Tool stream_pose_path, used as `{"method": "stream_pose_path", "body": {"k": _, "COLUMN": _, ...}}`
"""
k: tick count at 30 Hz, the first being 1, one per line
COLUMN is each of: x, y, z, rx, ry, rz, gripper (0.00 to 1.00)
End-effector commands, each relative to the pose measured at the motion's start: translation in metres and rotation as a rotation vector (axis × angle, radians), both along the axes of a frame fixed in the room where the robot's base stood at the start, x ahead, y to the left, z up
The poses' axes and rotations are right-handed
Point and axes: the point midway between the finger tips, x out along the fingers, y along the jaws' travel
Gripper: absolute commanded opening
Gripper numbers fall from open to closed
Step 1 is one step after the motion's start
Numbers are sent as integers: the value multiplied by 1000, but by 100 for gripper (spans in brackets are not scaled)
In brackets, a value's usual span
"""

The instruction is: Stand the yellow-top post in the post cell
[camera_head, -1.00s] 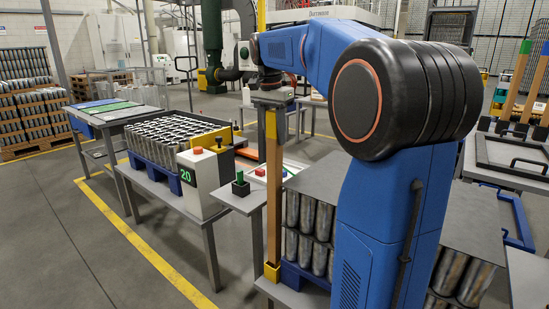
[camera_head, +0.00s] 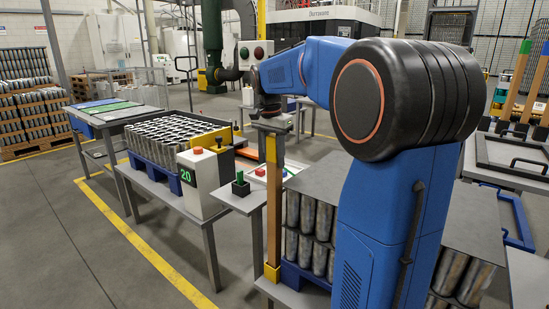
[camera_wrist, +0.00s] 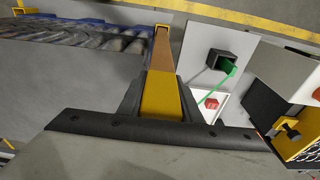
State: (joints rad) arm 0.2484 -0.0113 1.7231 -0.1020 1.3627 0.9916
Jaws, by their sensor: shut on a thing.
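My gripper (camera_head: 268,120) is shut on the upper end of a long brown post with a yellow top (camera_head: 271,150). The post stands close to upright in the head view. In the wrist view, the yellow top (camera_wrist: 160,95) sits between the dark fingers (camera_wrist: 158,108) and the brown shaft runs away from them. The post's lower end meets a yellow post cell (camera_head: 272,271) at the corner of the blue base under the can stack. The cell also shows in the wrist view (camera_wrist: 163,28), around the far end. How deep the post sits is hidden.
Stacked cans (camera_head: 312,225) under a grey sheet stand just right of the post. A small table with a green-topped black block (camera_head: 240,186) is close on the left. A white box marked 20 (camera_head: 200,180) and a tray of cans lie beyond. Other posts (camera_head: 530,80) stand far right.

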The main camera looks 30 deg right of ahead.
Motion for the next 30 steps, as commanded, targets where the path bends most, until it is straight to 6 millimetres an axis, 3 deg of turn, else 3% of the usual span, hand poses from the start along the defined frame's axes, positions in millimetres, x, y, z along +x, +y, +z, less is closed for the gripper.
{"method": "stream_pose_path", "body": {"k": 5, "x": 0, "y": 0, "z": -4, "rx": 0, "ry": 0, "rz": 0, "gripper": 0}}
{"method": "stream_pose_path", "body": {"k": 6, "x": 0, "y": 0, "z": -5, "rx": 0, "ry": 0, "rz": 0, "gripper": 33}}
{"method": "stream_pose_path", "body": {"k": 8, "x": 0, "y": 0, "z": -4, "rx": 0, "ry": 0, "rz": 0, "gripper": 48}}
{"method": "stream_pose_path", "body": {"k": 9, "x": 0, "y": 0, "z": -4, "rx": 0, "ry": 0, "rz": 0, "gripper": 50}}
{"method": "stream_pose_path", "body": {"k": 23, "x": 0, "y": 0, "z": -4, "rx": 0, "ry": 0, "rz": 0, "gripper": 50}}
{"method": "stream_pose_path", "body": {"k": 30, "x": -2, "y": 3, "z": 39, "rx": -1, "ry": -4, "rz": -1, "gripper": 50}}
